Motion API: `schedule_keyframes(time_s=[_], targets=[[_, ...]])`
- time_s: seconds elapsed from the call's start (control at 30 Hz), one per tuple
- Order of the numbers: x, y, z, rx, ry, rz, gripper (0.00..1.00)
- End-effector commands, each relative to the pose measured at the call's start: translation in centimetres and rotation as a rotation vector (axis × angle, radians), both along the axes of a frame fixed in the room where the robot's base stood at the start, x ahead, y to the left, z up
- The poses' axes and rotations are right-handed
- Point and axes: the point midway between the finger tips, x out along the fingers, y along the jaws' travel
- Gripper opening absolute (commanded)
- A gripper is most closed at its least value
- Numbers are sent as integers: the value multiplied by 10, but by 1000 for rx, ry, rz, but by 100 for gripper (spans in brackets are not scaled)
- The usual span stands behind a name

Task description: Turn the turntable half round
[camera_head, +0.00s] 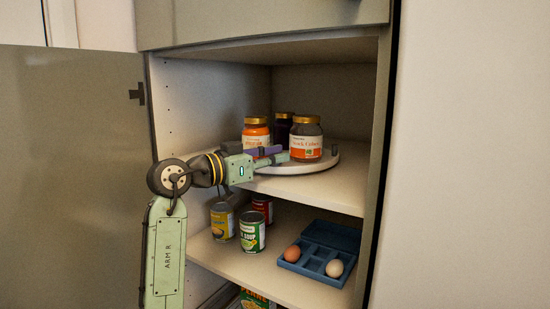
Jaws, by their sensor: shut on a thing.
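The turntable (316,165) is a pale round disc on the upper shelf of the open cupboard. It carries an orange-labelled jar (256,133) at the left, a dark jar (283,128) behind and a brown jar with an orange label (306,140) at the right. A small grey peg (334,150) stands at its right edge. My gripper (282,154) reaches in from the left, low in front of the jars, at the turntable's front left edge. Its jaws, one purple and one green, are shut on a part of the turntable there. The exact part held is hidden.
The lower shelf holds several cans (252,231) and a blue egg box (327,245) with a brown egg (292,253) and a pale egg (334,268). The open door (70,170) is at the left. The cupboard's side walls flank the shelf.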

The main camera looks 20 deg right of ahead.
Motion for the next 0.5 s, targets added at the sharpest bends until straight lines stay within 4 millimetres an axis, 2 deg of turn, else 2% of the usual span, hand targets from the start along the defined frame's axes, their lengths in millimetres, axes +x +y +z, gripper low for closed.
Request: schedule_keyframes(time_s=[0.27, 0.5], targets=[[-1, -1, -1, 1, 1, 6, 0], [-10, -22, -4, 6, -3, 147, 0]])
